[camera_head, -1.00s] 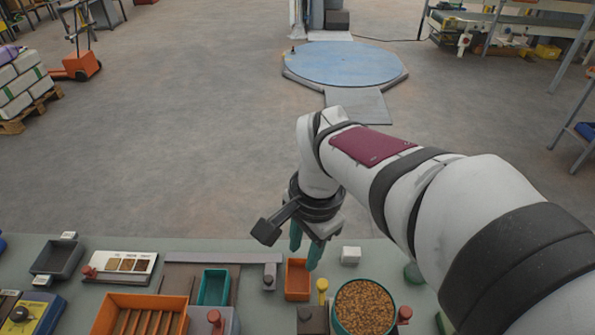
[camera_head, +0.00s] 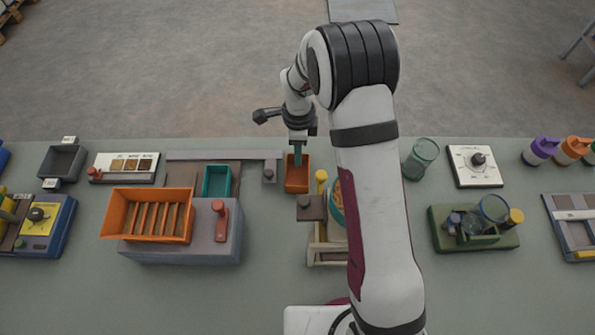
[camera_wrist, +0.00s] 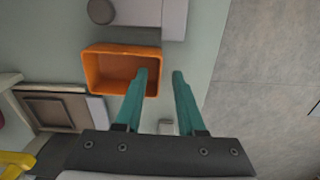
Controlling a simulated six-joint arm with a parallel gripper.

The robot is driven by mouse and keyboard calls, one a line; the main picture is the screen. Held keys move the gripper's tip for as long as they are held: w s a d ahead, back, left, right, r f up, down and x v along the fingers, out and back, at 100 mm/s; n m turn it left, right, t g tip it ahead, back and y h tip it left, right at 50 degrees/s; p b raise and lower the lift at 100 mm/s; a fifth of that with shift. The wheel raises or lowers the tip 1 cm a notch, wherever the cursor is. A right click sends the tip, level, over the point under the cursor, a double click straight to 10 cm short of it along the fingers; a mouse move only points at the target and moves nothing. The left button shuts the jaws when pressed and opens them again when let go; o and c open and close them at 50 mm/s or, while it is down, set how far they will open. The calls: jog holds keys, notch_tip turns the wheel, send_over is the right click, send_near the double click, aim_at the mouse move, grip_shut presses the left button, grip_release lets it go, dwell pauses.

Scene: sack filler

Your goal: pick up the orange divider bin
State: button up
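The small orange bin (camera_head: 297,185) stands upright on the bench near its far edge, left of my arm. It looks empty in the wrist view (camera_wrist: 108,68). My gripper (camera_head: 298,158) has teal fingers pointing down over the bin. In the wrist view my gripper (camera_wrist: 161,72) is open and empty. Its left finger overlaps the bin's right wall, and its right finger is outside the bin on that side. The fingers appear to straddle that wall. I cannot tell whether they touch it.
A teal bin (camera_head: 217,181) and a slatted orange tray (camera_head: 118,213) are to the left. A yellow-topped piece (camera_head: 321,176) and a teal-rimmed grain bowl (camera_head: 337,212), partly behind my arm, are close on the right. A grey bar (camera_head: 225,155) lies left of the bin.

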jog(key=shift+f, duration=0.75)
grip_shut()
dwell(0.9)
